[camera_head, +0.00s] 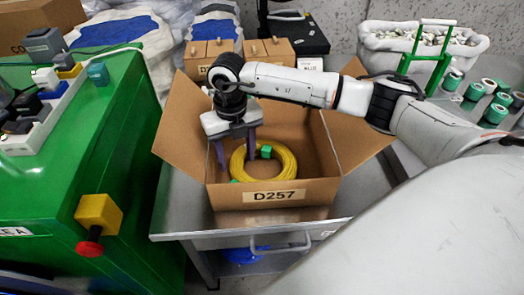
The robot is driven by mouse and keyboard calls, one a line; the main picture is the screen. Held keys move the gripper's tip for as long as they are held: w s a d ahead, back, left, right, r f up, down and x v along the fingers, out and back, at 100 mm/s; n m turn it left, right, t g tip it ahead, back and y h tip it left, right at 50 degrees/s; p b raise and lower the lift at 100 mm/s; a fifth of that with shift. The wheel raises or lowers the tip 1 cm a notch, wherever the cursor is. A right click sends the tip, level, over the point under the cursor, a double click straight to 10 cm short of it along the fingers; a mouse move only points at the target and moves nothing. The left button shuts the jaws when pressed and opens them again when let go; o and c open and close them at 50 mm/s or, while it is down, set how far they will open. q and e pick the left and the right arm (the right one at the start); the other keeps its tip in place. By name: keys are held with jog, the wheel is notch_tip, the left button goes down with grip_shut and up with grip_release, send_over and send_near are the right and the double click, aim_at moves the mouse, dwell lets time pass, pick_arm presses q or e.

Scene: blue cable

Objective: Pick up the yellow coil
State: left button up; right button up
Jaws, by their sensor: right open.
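The yellow coil (279,172) lies in an open cardboard box (251,196) marked D257. Two green pieces show on the coil, one at its upper edge and one at its lower left. My right gripper (234,153) reaches down into the box from above. Its two dark purple fingers are apart, one at the left of the coil and one near the coil's upper part. I cannot tell whether the fingers touch the coil. My left gripper is not in view.
The box stands on a grey metal table (340,208) with its flaps spread. A green machine (120,140) with a red knob (89,248) stands at left. Brown boxes (268,50) are behind. A white sack (385,42) and green-ended spools (495,113) are at right.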

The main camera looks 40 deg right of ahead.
aim_at(238, 171)
jog(key=f, duration=0.5)
jog(key=shift+s+a, duration=0.1)
jog(key=shift+s, duration=0.25)
jog(key=shift+f, duration=0.4)
jog(key=shift+w+r, duration=0.1)
grip_shut()
